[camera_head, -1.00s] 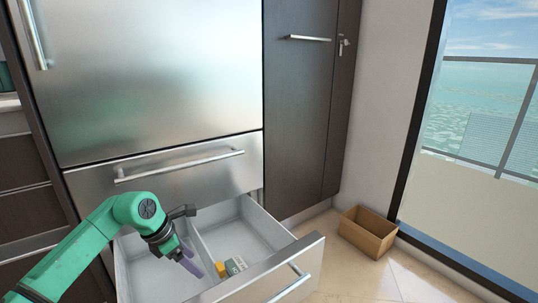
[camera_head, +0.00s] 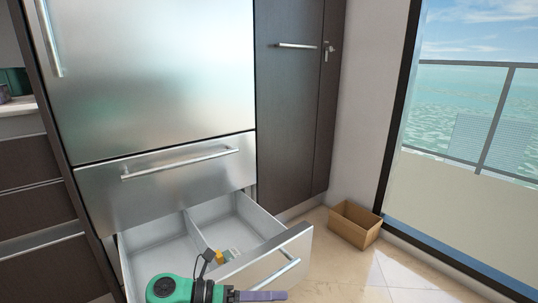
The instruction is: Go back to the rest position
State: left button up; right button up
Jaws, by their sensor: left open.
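My left gripper (camera_head: 262,295) is at the bottom of the head view, in front of the open drawer. Its fingers point to the right and it is outside the drawer. It is open and holds nothing that I can see. The bottom drawer (camera_head: 160,232) of the steel fridge is pulled out, with a divider inside. A small yellow and grey item (camera_head: 221,256) lies in it, partly hidden by the drawer front. My right gripper is not in view.
The drawer handle (camera_head: 277,276) sticks out at the front. A closed steel drawer (camera_head: 165,185) is above. An open cardboard box (camera_head: 354,224) stands on the floor at the right, by the glass door. The tiled floor between is clear.

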pick_arm(q)
jog(key=s+a+f+m+t+y+p, duration=0.15)
jog(key=s+f+m+t+y, duration=0.35)
jog(key=m, duration=0.6)
jog(key=s+a+f+m+t, duration=0.1)
jog(key=s+a+f+m, duration=0.2)
jog(key=f+m, duration=0.55)
jog(key=s+a+f+m+t+y+p, duration=0.1)
jog(key=s+a+f+m+t+y, duration=0.2)
jog(key=m, duration=1.1)
jog(key=s+a+r+g+y+p, duration=0.2)
jog(key=s+a+g+p, duration=0.3)
jog(key=p, duration=1.3)
jog(key=s+a+r+g+y+p, duration=0.2)
jog(key=s+a+g+y+p, duration=0.3)
jog(key=s+a+p, duration=0.8)
jog(key=s+p, duration=0.5)
jog(key=p, duration=0.1)
jog(key=shift+s+a+g, duration=0.15)
jog(key=shift+g, duration=0.15)
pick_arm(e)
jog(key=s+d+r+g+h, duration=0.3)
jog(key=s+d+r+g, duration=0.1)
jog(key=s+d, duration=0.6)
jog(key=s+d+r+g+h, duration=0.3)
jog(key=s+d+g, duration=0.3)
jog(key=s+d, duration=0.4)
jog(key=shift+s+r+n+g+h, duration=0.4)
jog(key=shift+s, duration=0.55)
